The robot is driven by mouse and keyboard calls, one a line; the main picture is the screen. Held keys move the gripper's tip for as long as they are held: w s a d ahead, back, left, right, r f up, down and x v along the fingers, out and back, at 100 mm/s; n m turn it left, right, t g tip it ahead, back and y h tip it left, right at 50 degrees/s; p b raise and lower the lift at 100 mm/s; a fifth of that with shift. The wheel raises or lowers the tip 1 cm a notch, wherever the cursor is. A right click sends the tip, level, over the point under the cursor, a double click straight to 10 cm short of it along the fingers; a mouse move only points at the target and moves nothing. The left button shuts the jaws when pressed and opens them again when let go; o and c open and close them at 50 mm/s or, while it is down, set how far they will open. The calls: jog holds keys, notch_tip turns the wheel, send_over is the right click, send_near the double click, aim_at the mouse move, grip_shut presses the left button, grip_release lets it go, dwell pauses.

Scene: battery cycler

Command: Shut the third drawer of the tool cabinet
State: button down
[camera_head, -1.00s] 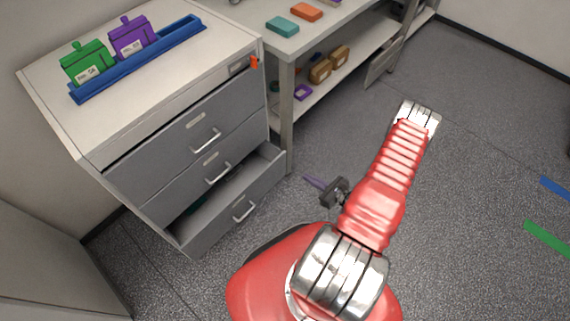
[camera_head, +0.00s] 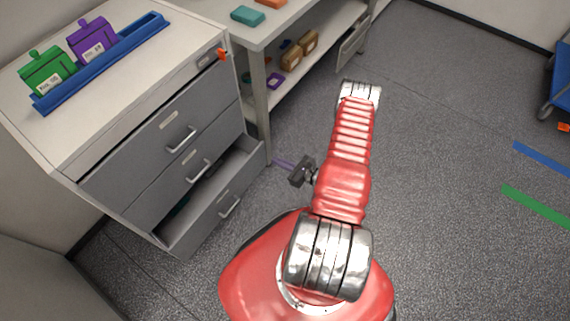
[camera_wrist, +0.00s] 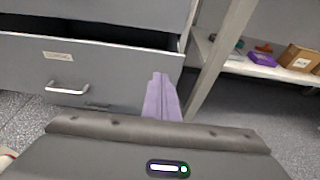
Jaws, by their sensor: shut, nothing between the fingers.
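The tool cabinet (camera_head: 85,152) stands at the left in the head view. Its third drawer (camera_head: 213,215), the lowest, is pulled out, with its interior showing behind the front. The two drawers above look closed. The third drawer's front (camera_wrist: 110,72) and silver handle (camera_wrist: 66,88) show in the wrist view. My gripper (camera_head: 280,163) has its purple fingers shut and empty, just off the right end of the drawer front. In the wrist view the fingers (camera_wrist: 160,96) overlap the front's right end; I cannot tell if they touch it.
A blue rack (camera_head: 102,66) with a green and a purple box tops the cabinet. A workbench leg (camera_head: 257,110) stands close to the drawer's right end. The bench's lower shelf holds brown boxes (camera_head: 300,50).

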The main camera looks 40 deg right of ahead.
aim_at(258, 151)
jog(key=x, duration=0.5)
jog(key=r+x, duration=0.1)
jog(key=x, duration=0.1)
jog(key=shift+w+a, duration=0.1)
jog(key=shift+w, duration=0.25)
jog(key=shift+w, duration=0.1)
